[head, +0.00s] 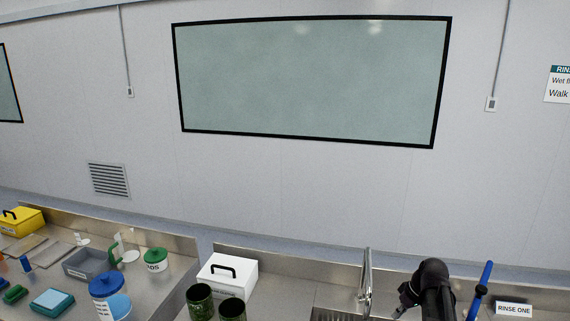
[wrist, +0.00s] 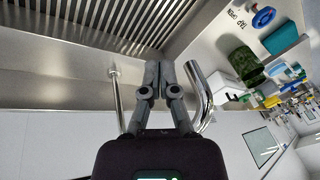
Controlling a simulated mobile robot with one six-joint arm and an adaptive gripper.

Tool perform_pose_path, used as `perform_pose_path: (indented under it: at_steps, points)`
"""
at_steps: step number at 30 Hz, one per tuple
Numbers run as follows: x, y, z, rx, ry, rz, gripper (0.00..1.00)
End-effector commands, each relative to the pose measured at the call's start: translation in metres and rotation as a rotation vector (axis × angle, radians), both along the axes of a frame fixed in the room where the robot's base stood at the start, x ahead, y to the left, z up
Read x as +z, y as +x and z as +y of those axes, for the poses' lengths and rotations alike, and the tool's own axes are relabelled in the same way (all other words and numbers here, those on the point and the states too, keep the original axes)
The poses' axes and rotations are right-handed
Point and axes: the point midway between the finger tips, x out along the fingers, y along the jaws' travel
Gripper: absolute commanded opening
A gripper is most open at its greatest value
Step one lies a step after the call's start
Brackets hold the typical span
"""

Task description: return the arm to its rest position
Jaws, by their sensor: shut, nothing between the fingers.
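My gripper (wrist: 158,66) points up the picture in the wrist view, its two grey fingers together at the tips with nothing between them. In the head view my dark arm (head: 433,283) rises at the bottom right, with part of my gripper (head: 402,311) low at its left, near the counter. The steel tap (head: 366,278) stands just left of the arm. In the wrist view the curved tap spout (wrist: 203,92) shows close to the right of the fingers; I cannot tell the gap. The lower arm is cut off by the frame edge.
A ribbed steel drainer (head: 335,315) lies by the tap. A blue-handled tool (head: 482,285) and a "RINSE ONE" sign (head: 513,309) stand right of my arm. A white box (head: 227,276) and two green containers (head: 199,301) stand left. The wall above is clear of obstacles.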

Motion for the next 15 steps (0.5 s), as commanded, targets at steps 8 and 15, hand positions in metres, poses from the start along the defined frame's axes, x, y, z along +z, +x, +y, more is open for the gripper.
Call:
perform_pose_path:
  at_steps: [8,15]
  points:
    - [-0.054,-0.03,0.071,-0.119,-0.094,0.105,0.0]
    - [-0.091,-0.059,0.12,-0.234,-0.188,0.159,0.0]
